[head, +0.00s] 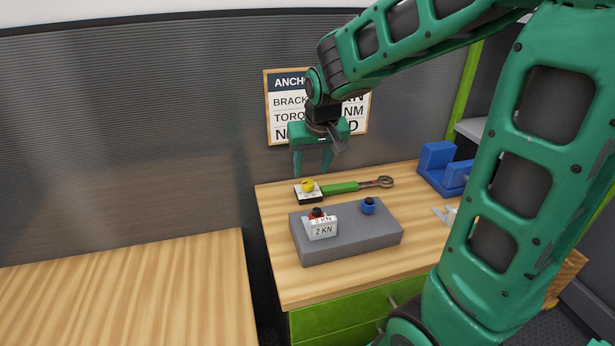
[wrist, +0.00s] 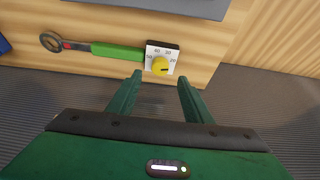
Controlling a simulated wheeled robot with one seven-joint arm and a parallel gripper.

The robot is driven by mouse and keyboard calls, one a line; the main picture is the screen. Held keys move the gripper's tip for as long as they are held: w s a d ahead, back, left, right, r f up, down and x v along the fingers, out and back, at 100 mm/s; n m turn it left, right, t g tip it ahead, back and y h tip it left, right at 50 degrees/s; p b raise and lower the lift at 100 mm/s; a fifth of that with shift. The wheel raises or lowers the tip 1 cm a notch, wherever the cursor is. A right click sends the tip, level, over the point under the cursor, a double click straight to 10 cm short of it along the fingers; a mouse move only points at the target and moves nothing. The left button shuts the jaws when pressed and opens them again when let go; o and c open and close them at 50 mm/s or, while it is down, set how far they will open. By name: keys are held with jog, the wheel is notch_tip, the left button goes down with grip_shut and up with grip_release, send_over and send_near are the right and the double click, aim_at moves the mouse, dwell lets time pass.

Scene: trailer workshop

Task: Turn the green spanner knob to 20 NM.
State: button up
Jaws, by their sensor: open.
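The green spanner (head: 340,188) lies on the wooden bench, its ring end to the right in the head view. Its yellow knob (head: 308,185) sits on a white dial plate at the left end. In the wrist view the yellow knob (wrist: 160,66) shows on the dial (wrist: 151,50), with several numbers around it, 20 at the right. A dark mark on the knob points roughly right, near the 20; its exact setting is hard to tell. My gripper (head: 312,174) is open and empty, above and behind the knob, its fingers (wrist: 158,80) apart and short of the knob.
A grey box (head: 345,243) with a red knob, a blue knob (head: 368,206) and a "2 KN" plate (head: 321,230) stands in front of the spanner. A blue holder (head: 437,168) is at the right. A partly covered sign (head: 284,102) hangs behind.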

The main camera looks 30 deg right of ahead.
jog(key=shift+v, duration=1.95)
jog(key=s+d, duration=0.2)
jog(key=s, duration=0.2)
jog(key=s+d+f+m+g, duration=0.1)
jog(key=s+d, duration=0.2)
jog(key=s, duration=0.2)
jog(key=s+d+f+m+g, duration=0.1)
jog(key=s+d, duration=0.1)
jog(key=s, duration=0.2)
jog(key=shift+s+d, duration=0.15)
jog(key=shift+s, duration=0.1)
jog(key=s+d+f+m+g+y, duration=0.1)
jog(key=s+f+m+g, duration=0.1)
jog(key=s, duration=1.1)
jog(key=shift+s+f, duration=0.35)
jog(key=shift+s, duration=0.05)
